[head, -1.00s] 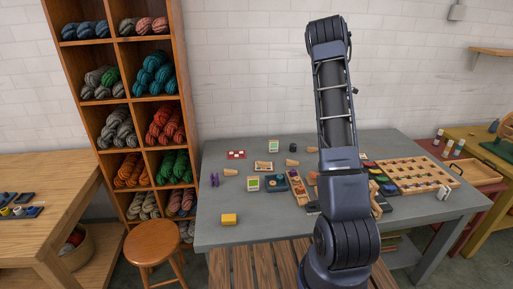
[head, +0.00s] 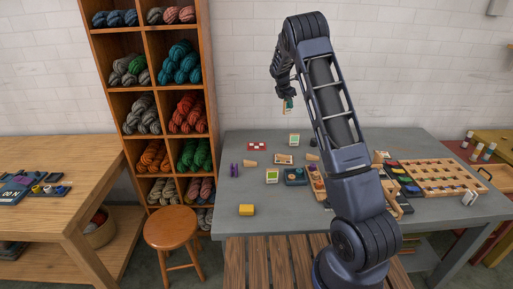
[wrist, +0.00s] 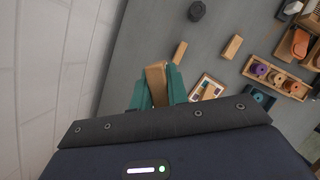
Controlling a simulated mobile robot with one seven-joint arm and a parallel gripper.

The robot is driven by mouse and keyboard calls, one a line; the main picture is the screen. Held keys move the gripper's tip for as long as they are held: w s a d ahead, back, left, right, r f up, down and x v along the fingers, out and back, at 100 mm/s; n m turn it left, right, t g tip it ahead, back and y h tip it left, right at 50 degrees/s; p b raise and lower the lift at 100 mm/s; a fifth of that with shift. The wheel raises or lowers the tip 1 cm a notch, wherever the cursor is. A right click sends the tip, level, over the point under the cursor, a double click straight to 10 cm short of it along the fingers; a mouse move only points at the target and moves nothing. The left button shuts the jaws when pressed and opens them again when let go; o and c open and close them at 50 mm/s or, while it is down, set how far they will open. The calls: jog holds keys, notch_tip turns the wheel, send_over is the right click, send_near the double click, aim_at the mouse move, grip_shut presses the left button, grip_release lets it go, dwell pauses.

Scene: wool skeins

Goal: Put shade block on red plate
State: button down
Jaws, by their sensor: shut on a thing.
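My gripper (head: 287,104) is raised above the back of the grey table in the head view. Its teal fingers (wrist: 157,92) are shut on a wood-coloured block (wrist: 156,80) in the wrist view, which hides the block's lower part. The block is small in the head view, and I cannot tell its shade mark. The red plate (head: 257,146) lies flat at the back left of the grey table, with small pale patches on it. It is below and left of my gripper in the head view, apart from it, and I do not see it in the wrist view.
Other wooden blocks (head: 250,163) lie near the plate. A framed tray (head: 283,159), a green-and-white card (head: 294,139), a purple piece (head: 234,170) and a yellow block (head: 247,210) stand around. A slotted wooden board (head: 440,177) is at right. The front left of the table is mostly clear.

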jog(key=s+a+n, duration=0.1)
jog(key=a+n, duration=0.1)
jog(key=a, duration=1.5)
send_over(257, 145)
jog(key=shift+t, duration=0.4)
notch_tip(257, 145, down, 20)
jog(key=shift+s+d+r, duration=0.1)
jog(key=shift+r, duration=0.1)
jog(key=shift+f, duration=0.1)
jog(key=c, duration=1.4)
grip_release()
jog(key=shift+o, duration=0.2)
